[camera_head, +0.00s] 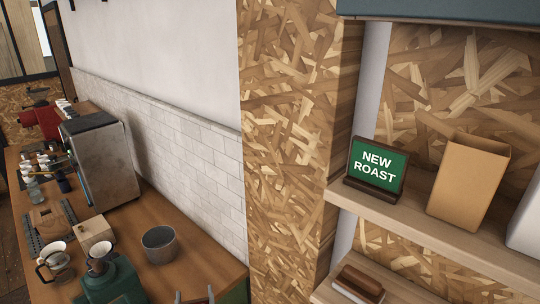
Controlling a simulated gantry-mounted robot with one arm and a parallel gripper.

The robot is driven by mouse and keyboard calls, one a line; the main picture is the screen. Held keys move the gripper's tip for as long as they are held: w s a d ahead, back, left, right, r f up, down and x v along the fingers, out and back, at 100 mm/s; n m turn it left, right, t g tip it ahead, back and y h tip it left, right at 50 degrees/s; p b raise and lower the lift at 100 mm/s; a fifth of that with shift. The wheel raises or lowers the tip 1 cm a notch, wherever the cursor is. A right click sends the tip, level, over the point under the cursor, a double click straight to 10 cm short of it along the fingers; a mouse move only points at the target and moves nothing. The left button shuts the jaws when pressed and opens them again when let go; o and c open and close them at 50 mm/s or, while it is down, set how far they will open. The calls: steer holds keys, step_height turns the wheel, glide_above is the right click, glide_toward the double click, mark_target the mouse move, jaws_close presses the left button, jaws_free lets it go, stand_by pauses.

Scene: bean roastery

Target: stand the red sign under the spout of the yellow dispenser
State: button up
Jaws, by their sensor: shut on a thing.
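I see no red sign and no yellow dispenser in this view. The only sign in sight is a green one (376,166) with white "NEW ROAST" lettering in a dark frame. It stands upright on a dark base near the left end of the upper wooden shelf (430,232) at the right. My gripper is not in view, so what it holds cannot be seen.
A tan open-topped container (468,182) stands right of the green sign. A brown and white object (359,284) lies on the lower shelf. A wood-chip pillar (285,130) separates the shelves from a counter (180,222) with a grey bowl (160,244) and metal machine (100,160).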

steer(key=s+d+m+h+p, duration=0.25)
steer(key=s+d, duration=0.35)
steer(key=d, duration=0.4)
steer(key=s+d+m+h+p, duration=0.1)
steer(key=s+d+h+p, duration=0.15)
steer(key=s+d, duration=0.6)
steer(key=s+d+r+p, duration=0.2)
steer(key=s+d+r, duration=0.3)
steer(key=s+r, duration=0.4)
steer(key=shift+d+r+t, duration=0.3)
steer(key=shift+r, duration=0.65)
steer(key=shift+f+n, duration=0.1)
steer(key=shift+n, duration=0.15)
